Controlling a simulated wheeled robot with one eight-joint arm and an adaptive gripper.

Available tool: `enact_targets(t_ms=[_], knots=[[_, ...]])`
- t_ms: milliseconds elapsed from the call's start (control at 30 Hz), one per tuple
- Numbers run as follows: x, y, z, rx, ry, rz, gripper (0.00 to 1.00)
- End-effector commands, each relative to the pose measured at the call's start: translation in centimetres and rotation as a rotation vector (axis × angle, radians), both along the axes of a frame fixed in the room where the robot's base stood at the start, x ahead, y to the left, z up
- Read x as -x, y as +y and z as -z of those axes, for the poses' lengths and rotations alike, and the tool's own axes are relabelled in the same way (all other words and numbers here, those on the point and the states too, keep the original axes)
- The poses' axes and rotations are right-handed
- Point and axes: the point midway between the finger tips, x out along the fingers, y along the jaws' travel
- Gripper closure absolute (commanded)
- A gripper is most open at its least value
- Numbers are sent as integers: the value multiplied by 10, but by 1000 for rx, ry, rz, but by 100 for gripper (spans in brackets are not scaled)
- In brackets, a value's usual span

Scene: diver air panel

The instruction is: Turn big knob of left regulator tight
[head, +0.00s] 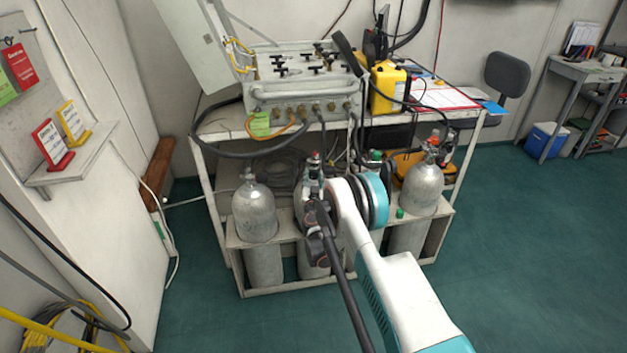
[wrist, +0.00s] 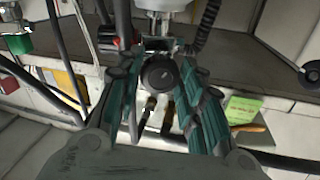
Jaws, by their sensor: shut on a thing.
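My gripper (wrist: 160,82) fills the middle of the wrist view, its two teal-padded fingers closed around a round dark knob (wrist: 158,72). A metal fitting (wrist: 163,8) shows just above the knob. In the head view my arm reaches to the cylinder second from left (head: 313,262), and my gripper (head: 314,212) is at its upper part. The arm hides most of the regulator there, so the knob itself cannot be made out in that view. A red-topped valve (head: 315,156) shows above it.
A grey cylinder (head: 254,212) stands to the left and another (head: 423,188) to the right, all in a low white rack (head: 285,291). Above is a bench with the air panel (head: 300,90), hoses and a yellow case (head: 388,88). The green floor (head: 530,250) at right is clear.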

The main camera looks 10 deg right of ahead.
Motion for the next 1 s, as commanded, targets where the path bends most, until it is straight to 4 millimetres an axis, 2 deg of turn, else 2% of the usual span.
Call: enact_targets(t_ms=[633, 667, 700, 733, 1000], knots=[[1, 2, 0, -46, -13, -2, 89], [1, 2, 0, -46, -13, -2, 58], [1, 2, 0, -46, -13, -2, 49], [1, 2, 0, -46, -13, -2, 44], [0, 1, 0, -46, -13, 0, 44]])
